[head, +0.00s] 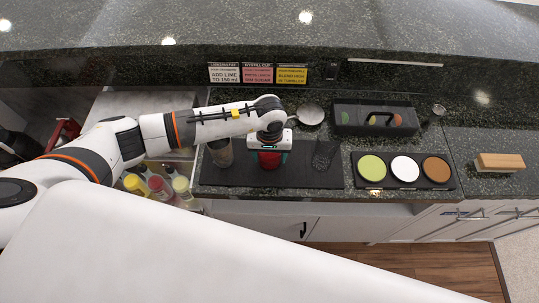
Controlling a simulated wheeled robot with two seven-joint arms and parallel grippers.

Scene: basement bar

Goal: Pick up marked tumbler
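Several cup-like vessels stand in a row on a dark mat (214,176). At the left is a greyish tumbler (220,152), in the middle a red vessel (269,162), and at the right a clear glass tumbler (324,155). I cannot make out a mark on any of them. My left gripper (270,151) is directly over the red vessel and hides its top. Its fingers are mostly hidden, so whether they are apart or closed on it is unclear. My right gripper is not in view.
Bottles with yellow and red caps (160,188) stand left of the mat. Right of it are a tray of coloured discs (404,187), a dark caddy (374,118) and a wooden-topped block (499,162). Instruction cards (258,73) hang behind. A raised stone ledge (300,35) runs along the back.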

